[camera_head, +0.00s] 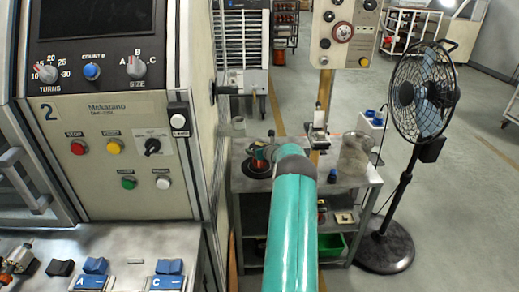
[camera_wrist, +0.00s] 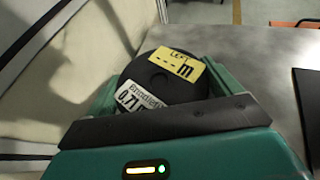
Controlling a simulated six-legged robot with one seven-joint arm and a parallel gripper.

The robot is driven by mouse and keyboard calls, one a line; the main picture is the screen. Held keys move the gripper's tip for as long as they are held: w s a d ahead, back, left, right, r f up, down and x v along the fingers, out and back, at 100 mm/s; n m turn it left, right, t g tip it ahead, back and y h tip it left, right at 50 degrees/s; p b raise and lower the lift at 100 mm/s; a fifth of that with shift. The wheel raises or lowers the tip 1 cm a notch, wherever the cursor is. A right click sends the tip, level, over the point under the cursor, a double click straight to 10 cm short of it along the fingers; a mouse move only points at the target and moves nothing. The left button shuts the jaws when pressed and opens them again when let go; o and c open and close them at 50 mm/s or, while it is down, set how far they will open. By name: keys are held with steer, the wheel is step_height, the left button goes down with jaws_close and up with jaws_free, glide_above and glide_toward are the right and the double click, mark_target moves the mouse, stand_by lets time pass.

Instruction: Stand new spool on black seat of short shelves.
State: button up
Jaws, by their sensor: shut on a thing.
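The new spool is a black-topped reel in the wrist view (camera_wrist: 152,72), with a yellow "LEFT" label and a white "0.71" label. My gripper (camera_wrist: 162,88) is shut on it, with a teal finger on each side. In the head view the spool's copper-coloured side (camera_head: 259,162) shows small beside my gripper (camera_head: 262,152), over the left part of the short shelves (camera_head: 343,194). A round black seat (camera_head: 250,172) shows around and below the spool. I cannot tell whether the spool touches it. My arm hides part of the shelf top.
A glass-like container (camera_head: 354,154) and a small dark blue jar (camera_head: 332,176) stand on the shelf top's right side. A winding machine (camera_head: 120,110) stands close on the left. A black pedestal fan (camera_head: 420,95) stands at the right. A green bin (camera_head: 331,244) is on the lower shelf.

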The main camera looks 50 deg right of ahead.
steer(key=shift+r, duration=0.1)
steer(key=o, duration=1.6)
steer(key=shift+f, duration=0.35)
steer(key=v, duration=1.4)
steer(key=shift+w, duration=0.1)
